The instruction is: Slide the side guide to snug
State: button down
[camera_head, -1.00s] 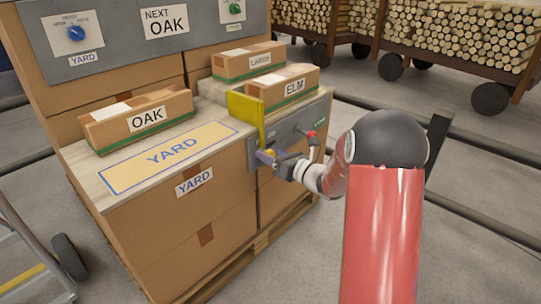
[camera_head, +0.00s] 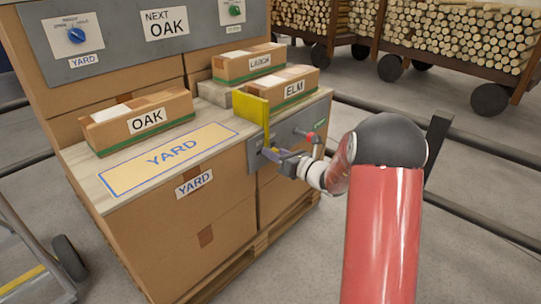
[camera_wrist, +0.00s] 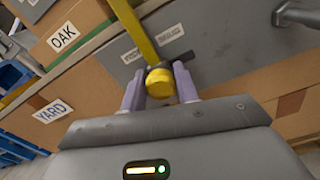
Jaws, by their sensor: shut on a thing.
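The side guide (camera_head: 254,112) is a yellow upright plate at the right end of the bench top, beside the ELM box (camera_head: 290,86). Its yellow arm (camera_wrist: 132,28) runs down to a round yellow knob (camera_wrist: 159,80) in the wrist view. My gripper (camera_head: 270,154) is at the front face of the bench; in the wrist view its two purple fingers (camera_wrist: 160,88) are shut on the knob, one on each side. A gap shows between the guide and the OAK box (camera_head: 138,120). The guide's lower edge is partly hidden in the head view.
The marked YARD area (camera_head: 170,158) on the bench top is clear. A LARCH box (camera_head: 248,63) stands behind ELM. A red-tipped handle (camera_head: 312,138) sits on the grey front plate right of my gripper. A trolley (camera_head: 40,270) stands at lower left.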

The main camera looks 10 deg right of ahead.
jog(key=shift+w+d, duration=0.5)
jog(key=shift+d, duration=0.2)
jog(key=shift+w+d, duration=0.5)
jog(key=shift+d, duration=0.2)
jog(key=c, duration=1.1)
grip_release()
jog(key=shift+d, duration=0.1)
jog(key=shift+o, duration=0.2)
jog(key=v, duration=0.7)
jog(key=shift+s+d+p, duration=0.2)
jog(key=shift+s+p, duration=0.1)
jog(key=shift+p, duration=0.15)
